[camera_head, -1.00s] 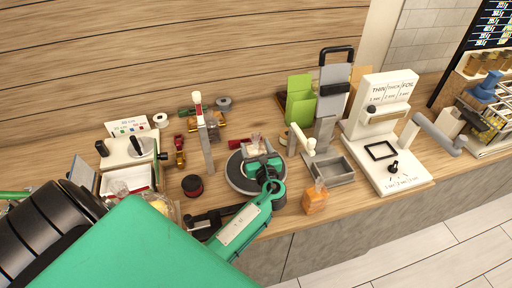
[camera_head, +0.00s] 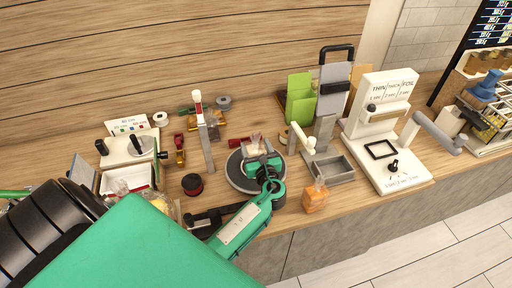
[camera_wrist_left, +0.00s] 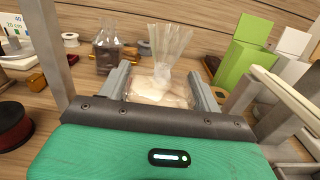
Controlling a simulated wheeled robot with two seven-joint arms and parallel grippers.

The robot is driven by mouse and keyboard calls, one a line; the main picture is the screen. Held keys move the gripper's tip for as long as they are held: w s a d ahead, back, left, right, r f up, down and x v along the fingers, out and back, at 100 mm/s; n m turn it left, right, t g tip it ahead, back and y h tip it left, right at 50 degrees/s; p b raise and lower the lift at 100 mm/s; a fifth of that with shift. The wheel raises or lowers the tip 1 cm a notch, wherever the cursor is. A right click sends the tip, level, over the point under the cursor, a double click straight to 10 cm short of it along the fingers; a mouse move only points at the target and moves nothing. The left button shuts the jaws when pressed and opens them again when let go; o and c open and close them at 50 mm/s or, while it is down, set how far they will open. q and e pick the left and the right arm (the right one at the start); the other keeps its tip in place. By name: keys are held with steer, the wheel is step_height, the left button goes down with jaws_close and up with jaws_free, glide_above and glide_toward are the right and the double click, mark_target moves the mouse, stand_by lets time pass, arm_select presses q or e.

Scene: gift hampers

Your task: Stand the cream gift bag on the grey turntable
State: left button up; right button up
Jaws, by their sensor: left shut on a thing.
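The cream gift bag (camera_head: 254,148) has a clear gathered top and a pale body. It also shows in the left wrist view (camera_wrist_left: 158,92), upright between the two fingers. My left gripper (camera_head: 262,158) is shut on it, and the fingers also show in the left wrist view (camera_wrist_left: 160,88). The grey turntable (camera_head: 236,177) is a round disc on the counter, directly below the gripper and bag in the head view. The gripper hides the bag's base, so I cannot tell whether it touches the disc. My right gripper is not in view.
An orange bag (camera_head: 315,198) and a grey stand with a tray (camera_head: 333,170) are right of the turntable. A dark red spool (camera_head: 192,185) and an upright grey post (camera_head: 204,140) are left. A white machine (camera_head: 388,135) stands further right. The counter's front edge is close.

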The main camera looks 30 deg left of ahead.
arm_select(q)
steer(key=shift+f, duration=0.25)
stand_by(0.7)
steer(key=o, duration=1.1)
steer(key=shift+o, duration=0.2)
steer(key=shift+d+f, duration=0.1)
steer(key=shift+s+d, duration=0.3)
steer(key=b+v, duration=0.5)
steer(key=v, duration=0.8)
